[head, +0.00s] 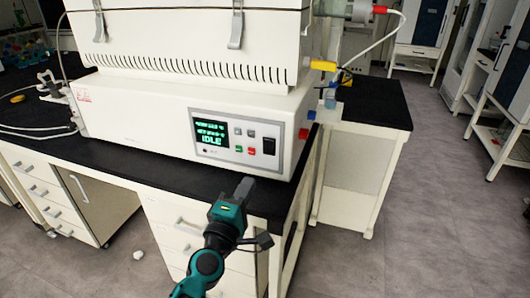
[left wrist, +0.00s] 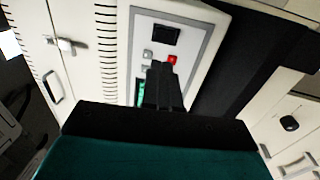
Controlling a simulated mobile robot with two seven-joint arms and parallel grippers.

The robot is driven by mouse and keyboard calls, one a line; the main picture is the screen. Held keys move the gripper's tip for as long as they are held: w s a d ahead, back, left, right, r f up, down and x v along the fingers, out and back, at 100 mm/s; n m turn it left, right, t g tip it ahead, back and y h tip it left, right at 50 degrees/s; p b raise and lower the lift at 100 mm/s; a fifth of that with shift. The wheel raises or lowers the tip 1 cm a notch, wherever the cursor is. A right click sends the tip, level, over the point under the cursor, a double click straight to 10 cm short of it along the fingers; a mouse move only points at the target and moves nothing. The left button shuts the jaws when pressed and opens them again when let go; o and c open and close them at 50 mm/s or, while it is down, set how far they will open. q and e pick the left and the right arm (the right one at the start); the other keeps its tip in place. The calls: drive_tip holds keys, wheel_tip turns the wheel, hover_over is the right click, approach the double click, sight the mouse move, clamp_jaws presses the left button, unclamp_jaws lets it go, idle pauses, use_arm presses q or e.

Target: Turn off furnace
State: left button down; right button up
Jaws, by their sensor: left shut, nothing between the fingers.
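The white furnace (head: 140,128) stands on the black bench top. Its control panel (head: 225,155) has a lit green display (head: 211,133) reading IDLE, grey, green and red buttons, and a black rocker switch (head: 269,146). My left gripper (head: 244,186) is shut and empty, in front of and below the panel. In the left wrist view the closed fingers (left wrist: 161,68) point at the panel, beside the red button (left wrist: 172,59), with the black switch (left wrist: 165,34) beyond. They cover part of the panel; I cannot tell whether they touch it. My right gripper is out of view.
The black bench top (head: 135,164) has a narrow free strip before the furnace. A red knob (head: 304,133) sits on its right side. A lower side table (head: 365,105) stands right of it. Open grey floor (head: 420,200) lies to the right.

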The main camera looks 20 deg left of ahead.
sight(269, 143)
use_arm(q)
drive_tip(key=w, duration=0.4)
drive_tip(key=w+r, duration=0.1)
drive_tip(key=w, duration=0.3)
drive_tip(key=w+b, duration=0.1)
drive_tip(key=w, duration=0.3)
drive_tip(key=shift+w+d+r, duration=0.25)
drive_tip(key=shift+w, duration=0.1)
drive_tip(key=shift+w+r, duration=0.3)
drive_tip(key=shift+s+r, duration=0.1)
drive_tip(key=shift+r, duration=0.05)
drive_tip(key=shift+s, duration=0.1)
